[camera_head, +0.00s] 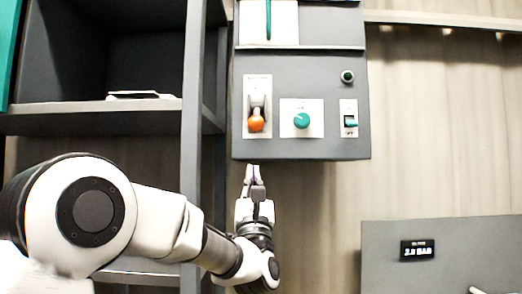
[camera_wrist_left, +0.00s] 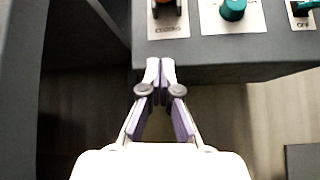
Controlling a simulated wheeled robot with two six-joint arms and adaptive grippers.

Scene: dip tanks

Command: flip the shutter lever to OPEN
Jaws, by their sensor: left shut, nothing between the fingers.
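The lever with an orange knob (camera_head: 256,122) sits on a white plate (camera_head: 257,88) at the left of the grey control box, its knob hanging at the lower end. Its lower part shows at the top edge of the left wrist view (camera_wrist_left: 165,8), cut off by the frame. The plate's lettering is too small to read. My left gripper (camera_head: 253,170) points up just below the box's lower edge, under the lever and apart from it. Its fingertips are together and empty, as the left wrist view (camera_wrist_left: 160,66) also shows. My right gripper is not in view.
The grey box (camera_head: 325,147) also carries a teal knob (camera_head: 301,120), a small teal switch (camera_head: 350,121) and a green button (camera_head: 347,76). A shelf unit (camera_head: 193,90) stands close on the left. A grey panel with a display (camera_head: 418,250) is at lower right.

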